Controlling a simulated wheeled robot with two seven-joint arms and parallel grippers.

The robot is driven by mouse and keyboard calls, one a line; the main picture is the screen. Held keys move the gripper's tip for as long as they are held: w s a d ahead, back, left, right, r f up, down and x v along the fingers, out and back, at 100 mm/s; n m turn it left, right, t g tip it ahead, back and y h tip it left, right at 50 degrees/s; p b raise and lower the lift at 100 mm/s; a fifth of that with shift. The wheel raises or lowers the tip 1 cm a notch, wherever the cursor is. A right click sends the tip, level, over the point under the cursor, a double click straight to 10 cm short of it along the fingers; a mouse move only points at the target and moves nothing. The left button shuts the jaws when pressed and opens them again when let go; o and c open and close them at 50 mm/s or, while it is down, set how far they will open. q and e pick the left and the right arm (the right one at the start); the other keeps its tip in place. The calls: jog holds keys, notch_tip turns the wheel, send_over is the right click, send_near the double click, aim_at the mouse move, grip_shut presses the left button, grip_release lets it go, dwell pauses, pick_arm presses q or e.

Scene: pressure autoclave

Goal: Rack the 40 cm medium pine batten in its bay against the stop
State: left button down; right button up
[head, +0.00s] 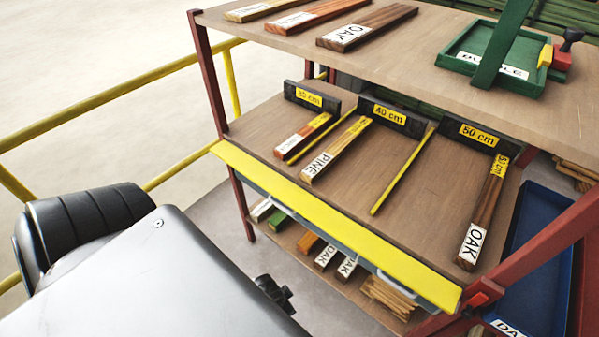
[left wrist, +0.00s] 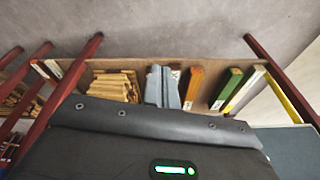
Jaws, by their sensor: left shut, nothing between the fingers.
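The pine batten (head: 335,150), with a white PINE label on its near end and a yellow tag on its far end, lies flat on the middle shelf in the 40 cm bay (head: 385,155). It lies beside the yellow divider (head: 308,138) on the bay's left. Its far end is at the black 40 cm stop (head: 397,118); I cannot tell whether they touch. My left gripper (head: 280,292) is below and in front of the shelf's yellow front edge, clear of the batten. Its shut, empty fingers also show in the left wrist view (left wrist: 163,86). My right gripper is not in view.
A batten (head: 303,135) lies in the 30 cm bay and an oak batten (head: 482,210) in the 50 cm bay. The upper shelf (head: 440,75) overhangs behind, holding battens and a green tray (head: 455,58). The lower shelf holds offcuts (left wrist: 108,85). A red post (head: 540,235) stands right.

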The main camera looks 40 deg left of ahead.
pick_arm(q)
jog(key=w+a+r+m+t, duration=0.25)
jog(key=w+r+m, duration=0.25)
jog(key=r+m, duration=0.3)
jog(key=w+a+r+m+t, duration=0.2)
jog(key=w+a+r+m, duration=0.15)
jog(key=r+m, duration=0.4)
jog(key=w+a+r+m+t, duration=0.2)
jog(key=w+r+m, duration=0.35)
jog(key=r, duration=0.55)
jog(key=a+r+m, duration=0.6)
jog(key=m, duration=0.6)
jog(key=b, duration=0.7)
send_near(305, 179)
jog(key=f, duration=0.4)
jog(key=shift+w+d+f, duration=0.15)
jog(key=shift+d, duration=0.1)
jog(key=shift+w+r+p, duration=0.15)
jog(key=shift+w+p, duration=0.25)
jog(key=shift+w, duration=0.2)
jog(key=shift+w+r+p, duration=0.15)
jog(key=shift+w+p, duration=0.25)
jog(key=shift+w, duration=1)
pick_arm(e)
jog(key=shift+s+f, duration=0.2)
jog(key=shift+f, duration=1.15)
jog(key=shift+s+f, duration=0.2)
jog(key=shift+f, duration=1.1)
